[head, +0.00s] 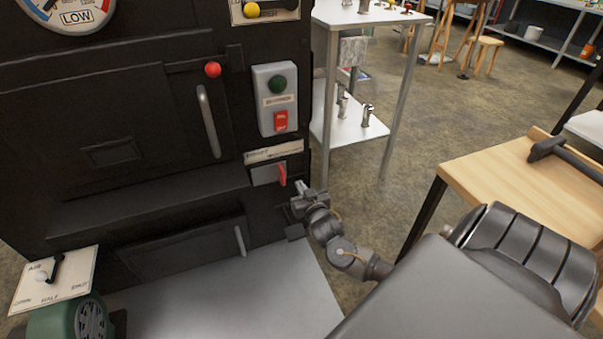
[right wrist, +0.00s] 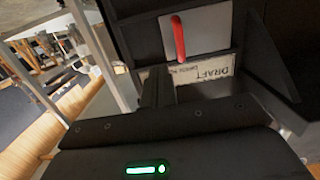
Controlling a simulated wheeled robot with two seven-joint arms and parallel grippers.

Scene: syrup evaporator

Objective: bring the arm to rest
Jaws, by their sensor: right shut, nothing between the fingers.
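My right arm reaches in from the lower right of the head view. Its gripper (head: 298,205) is shut and empty, close to the front of the black evaporator (head: 130,190), just below and right of a red draft lever (head: 282,174). In the right wrist view the red lever (right wrist: 178,38) stands on a grey plate just beyond the shut fingers (right wrist: 158,88), with an upside-down DRAFT label (right wrist: 205,72) below it. I cannot tell whether the fingers touch the panel. My left gripper is not in view.
A switch box (head: 277,98) with a green button and red switch sits above the lever. A metal shelf (head: 350,125) stands behind, right of the evaporator. A wooden table (head: 500,175) with a dark tool is at right. Open floor (head: 400,110) lies between them.

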